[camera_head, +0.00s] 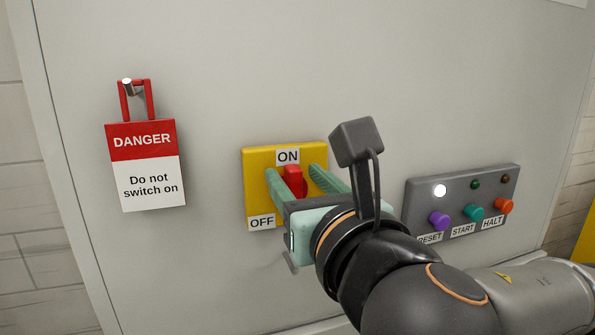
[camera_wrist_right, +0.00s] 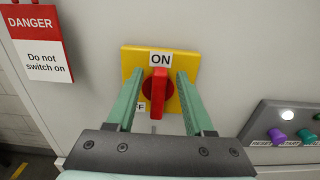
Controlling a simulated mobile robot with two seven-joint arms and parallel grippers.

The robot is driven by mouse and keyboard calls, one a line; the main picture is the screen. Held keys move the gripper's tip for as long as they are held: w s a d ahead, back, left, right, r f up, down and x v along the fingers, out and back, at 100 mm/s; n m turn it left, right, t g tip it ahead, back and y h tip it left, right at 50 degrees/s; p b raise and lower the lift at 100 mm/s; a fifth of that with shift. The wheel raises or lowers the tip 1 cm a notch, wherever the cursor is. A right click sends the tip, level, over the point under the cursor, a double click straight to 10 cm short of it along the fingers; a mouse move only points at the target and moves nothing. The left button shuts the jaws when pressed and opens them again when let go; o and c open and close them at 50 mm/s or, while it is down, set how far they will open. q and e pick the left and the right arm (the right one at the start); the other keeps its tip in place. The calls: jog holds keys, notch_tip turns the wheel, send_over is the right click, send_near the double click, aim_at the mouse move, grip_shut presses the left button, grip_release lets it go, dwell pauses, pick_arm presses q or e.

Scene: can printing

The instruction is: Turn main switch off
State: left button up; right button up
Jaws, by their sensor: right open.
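The main switch is a red rotary handle (camera_head: 294,181) on a yellow plate (camera_head: 257,163) fixed to a grey panel. In the right wrist view the red handle (camera_wrist_right: 159,92) stands upright, in line with the ON label (camera_wrist_right: 160,59). The OFF label (camera_head: 261,223) is at the plate's lower left. My right gripper (camera_head: 293,171) is open, with its green fingers on either side of the handle. In the right wrist view the right gripper (camera_wrist_right: 156,76) shows gaps between both fingers and the handle. My left gripper is not in view.
A red and white danger sign (camera_head: 147,166) hangs from a hook left of the switch. A grey control box (camera_head: 416,205) to the right carries purple, teal and orange buttons and a lit white lamp (camera_head: 439,190). The panel between sign and switch is clear.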

jog(key=shift+w, duration=0.25)
grip_shut()
dwell(0.3)
